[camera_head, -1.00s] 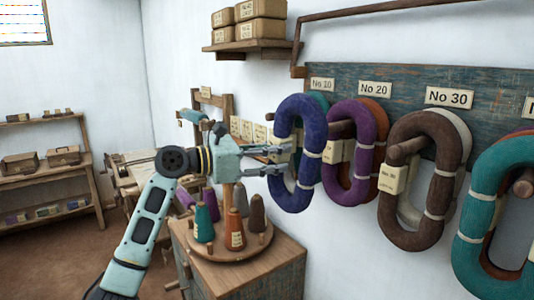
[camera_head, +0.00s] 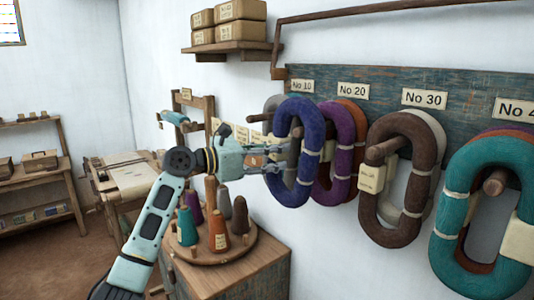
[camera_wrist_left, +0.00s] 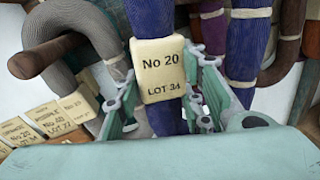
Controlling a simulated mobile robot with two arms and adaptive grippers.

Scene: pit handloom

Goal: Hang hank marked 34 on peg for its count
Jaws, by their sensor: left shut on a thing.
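The blue hank (camera_head: 305,150) is upright, held out in front of the wall pegs. Its tag (camera_wrist_left: 163,70) reads No 20, LOT 34 in the left wrist view. The No 20 label (camera_head: 353,91) is on the blue board (camera_head: 400,83). A purple hank (camera_head: 343,150) and an orange hank (camera_head: 358,118) hang below it. The blue hank overlaps the purple one in view; I cannot tell whether they touch. The No 20 peg is mostly hidden. My right gripper is not in view.
A grey hank (camera_head: 271,103) hangs behind, near the No 10 label (camera_head: 302,86). A brown hank (camera_head: 372,212) hangs under No 30 and a teal hank (camera_head: 455,185) further right. Cones stand on a round stand (camera_head: 215,259) below my arm. A shelf (camera_head: 233,47) with boxes is above.

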